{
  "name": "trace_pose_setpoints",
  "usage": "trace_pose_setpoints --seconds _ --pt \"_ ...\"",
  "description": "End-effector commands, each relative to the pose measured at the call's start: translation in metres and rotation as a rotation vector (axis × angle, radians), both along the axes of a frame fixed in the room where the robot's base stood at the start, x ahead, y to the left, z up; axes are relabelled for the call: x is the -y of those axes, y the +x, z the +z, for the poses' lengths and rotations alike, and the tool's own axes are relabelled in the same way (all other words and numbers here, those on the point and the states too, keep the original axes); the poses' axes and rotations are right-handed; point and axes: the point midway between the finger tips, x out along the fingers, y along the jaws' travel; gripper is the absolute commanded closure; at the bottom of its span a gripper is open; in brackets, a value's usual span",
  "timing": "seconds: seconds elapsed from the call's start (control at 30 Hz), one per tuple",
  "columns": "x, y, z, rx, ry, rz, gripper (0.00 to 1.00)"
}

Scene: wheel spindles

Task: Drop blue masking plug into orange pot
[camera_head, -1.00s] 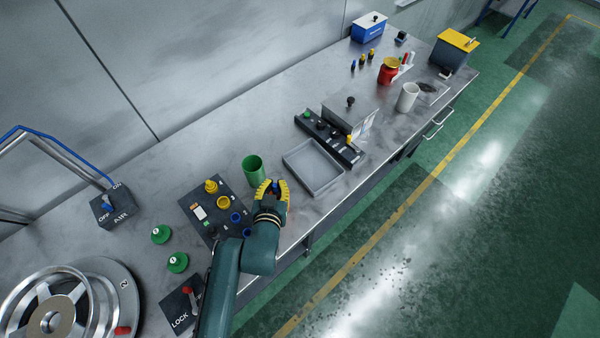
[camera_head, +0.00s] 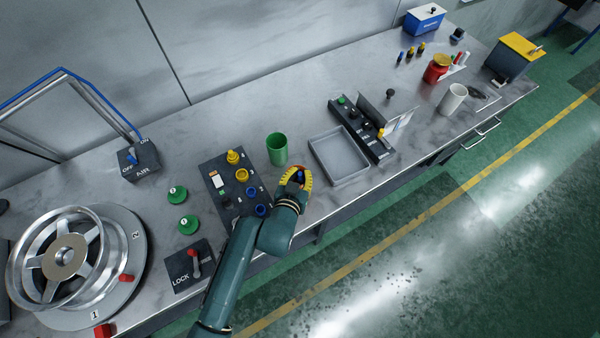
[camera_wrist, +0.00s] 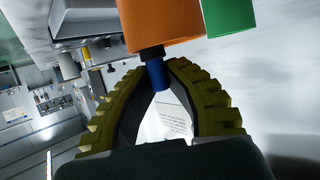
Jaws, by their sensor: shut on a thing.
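My gripper (camera_head: 296,178) is shut on the blue masking plug (camera_wrist: 155,75), held between the yellow-ribbed fingertips. The plug has a blue body and a black end, and its blue also shows in the head view (camera_head: 300,175). In the wrist view the orange pot (camera_wrist: 165,25) is just beyond the fingertips, and the plug's black end overlaps its edge in the picture. I cannot tell whether they touch. In the head view the orange pot is mostly hidden by my gripper. A green pot (camera_head: 277,149) stands on the bench beside my gripper, towards the wall.
A grey tray (camera_head: 318,147) lies to the right of my gripper, with a black fixture rail (camera_head: 384,154) beyond it. A black panel with yellow and blue plugs (camera_head: 219,168) lies to the left. The bench's front edge is close to my gripper.

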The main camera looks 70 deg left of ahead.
Motion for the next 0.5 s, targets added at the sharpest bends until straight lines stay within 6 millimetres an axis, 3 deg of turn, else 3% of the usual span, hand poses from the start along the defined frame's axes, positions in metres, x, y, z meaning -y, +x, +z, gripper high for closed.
trace_pose_setpoints --seconds 0.03,0.07,0.2,0.5 --pt "-0.0001 0.0001 0.0008 0.0 0.0 0.0 1.0" --pt "-0.0001 0.0001 0.0008 0.0 0.0 0.0 0.83" --pt "-0.0001 0.0001 0.0008 0.0 0.0 0.0 0.57" --pt "0.0013 -0.0007 0.0009 -0.001 -0.001 0.0 0.57"
